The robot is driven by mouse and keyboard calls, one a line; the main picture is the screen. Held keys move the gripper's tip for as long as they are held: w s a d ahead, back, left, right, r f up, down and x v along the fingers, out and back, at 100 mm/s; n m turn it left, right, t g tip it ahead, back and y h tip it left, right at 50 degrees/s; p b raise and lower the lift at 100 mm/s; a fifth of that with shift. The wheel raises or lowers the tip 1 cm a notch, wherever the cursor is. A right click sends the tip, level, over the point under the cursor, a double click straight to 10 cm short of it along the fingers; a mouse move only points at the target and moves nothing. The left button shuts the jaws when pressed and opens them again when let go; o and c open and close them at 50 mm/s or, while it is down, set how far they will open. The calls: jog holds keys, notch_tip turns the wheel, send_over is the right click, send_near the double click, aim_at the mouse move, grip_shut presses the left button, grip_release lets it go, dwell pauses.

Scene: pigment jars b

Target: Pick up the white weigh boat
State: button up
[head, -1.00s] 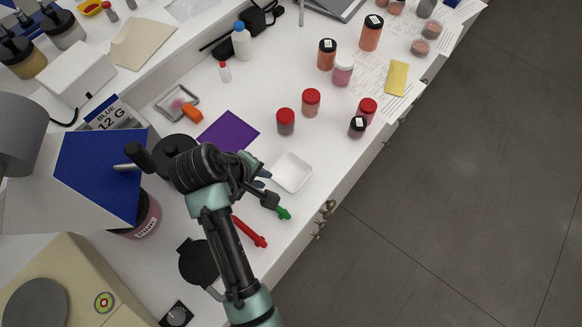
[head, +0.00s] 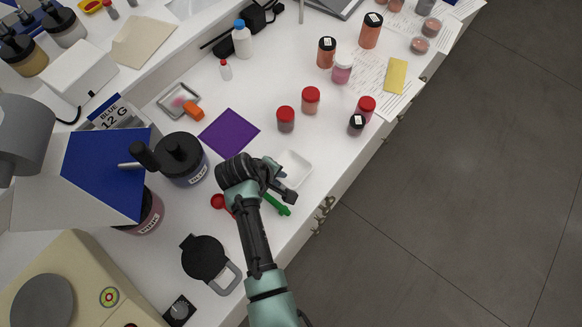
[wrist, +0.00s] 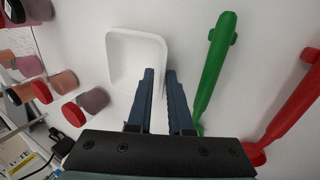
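The white weigh boat (head: 296,167) is a shallow, square, empty tray on the white bench, partly covered by my gripper in the head view. In the wrist view the weigh boat (wrist: 131,52) lies ahead and to the left. My gripper (wrist: 160,72) is open, with a narrow gap between its two blue fingers. The left finger overlaps the boat's right part in the picture, and the boat's right wall lines up with the gap. I cannot tell whether the fingers touch the boat or how high they are above it.
A green tool (wrist: 215,75) lies close to the right of my fingers, with a red one (wrist: 292,105) beyond it. Red-lidded jars (head: 286,119) stand behind the boat. A purple sheet (head: 229,132) lies to its left. The bench's front edge is close on the right.

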grip_shut()
dwell(0.4)
